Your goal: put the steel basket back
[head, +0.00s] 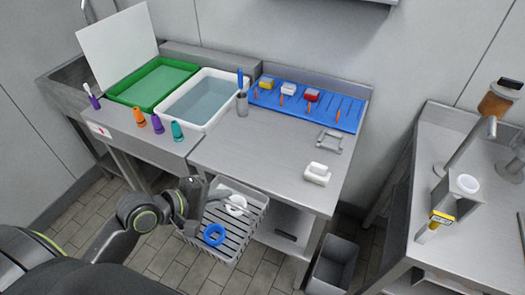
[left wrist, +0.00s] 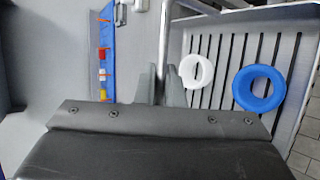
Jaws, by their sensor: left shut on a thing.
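The steel basket (head: 238,240) is a pale grey slatted basket in front of the middle table's front edge. A white ring (head: 236,205) and a blue ring (head: 214,235) lie in it. My left gripper (head: 205,192) is at the basket's left side. In the left wrist view the gripper (left wrist: 161,88) is shut on a thin steel rod of the basket (left wrist: 225,48), with the white ring (left wrist: 197,71) and blue ring (left wrist: 259,88) to the right. I cannot tell whether the basket's underside touches anything. My right gripper is not in view.
The steel table (head: 270,165) holds a blue mat (head: 335,108) with small blocks, a white block (head: 317,173) and a grey frame (head: 329,141). Left stand a white water tub (head: 232,78), a green tray (head: 150,85) and several coloured cones. A grey bin (head: 335,265) stands on the floor.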

